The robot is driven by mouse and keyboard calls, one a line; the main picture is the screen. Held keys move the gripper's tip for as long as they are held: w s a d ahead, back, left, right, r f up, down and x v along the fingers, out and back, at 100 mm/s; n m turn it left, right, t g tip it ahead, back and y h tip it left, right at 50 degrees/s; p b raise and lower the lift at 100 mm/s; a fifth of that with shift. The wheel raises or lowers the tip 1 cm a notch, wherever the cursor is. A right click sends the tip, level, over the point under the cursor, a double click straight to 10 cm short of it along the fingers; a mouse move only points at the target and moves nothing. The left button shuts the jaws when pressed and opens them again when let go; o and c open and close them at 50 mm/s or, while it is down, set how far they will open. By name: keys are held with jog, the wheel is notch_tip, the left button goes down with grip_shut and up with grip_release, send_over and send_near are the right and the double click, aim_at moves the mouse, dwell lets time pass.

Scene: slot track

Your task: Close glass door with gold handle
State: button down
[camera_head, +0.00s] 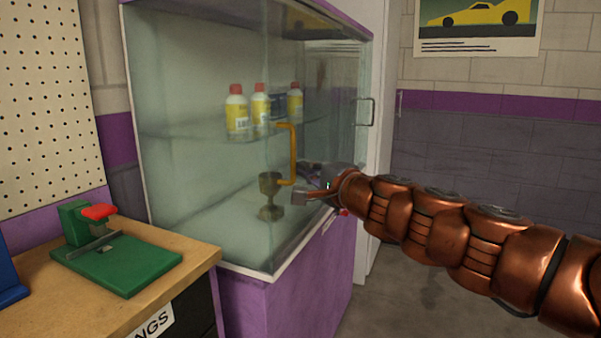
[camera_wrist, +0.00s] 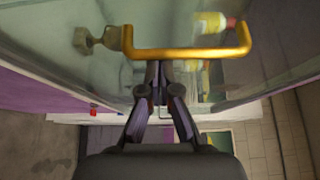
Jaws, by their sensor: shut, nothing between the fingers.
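The gold handle (camera_head: 293,155) is a bent bar on a glass door (camera_head: 215,65) of the purple-framed display cabinet. In the wrist view the gold handle (camera_wrist: 187,53) runs crosswise just ahead of the fingertips. My gripper (camera_head: 312,194) is at the lower end of the handle in the head view. In the wrist view my gripper (camera_wrist: 160,70) has its fingertips together, with nothing between them. The tips appear close to the bar; I cannot tell whether they touch it. How far the door stands open is hard to tell through the clear glass.
Inside the cabinet are several red-capped yellow bottles (camera_head: 237,112) on a shelf and a trophy cup (camera_head: 270,196) below. A silver handle (camera_head: 365,112) is on the right side. A wooden workbench (camera_head: 190,252) with a green device (camera_head: 118,262) stands at the left. Floor shows at lower right.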

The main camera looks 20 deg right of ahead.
jog(key=shift+s+a, duration=0.1)
jog(key=shift+a, duration=0.3)
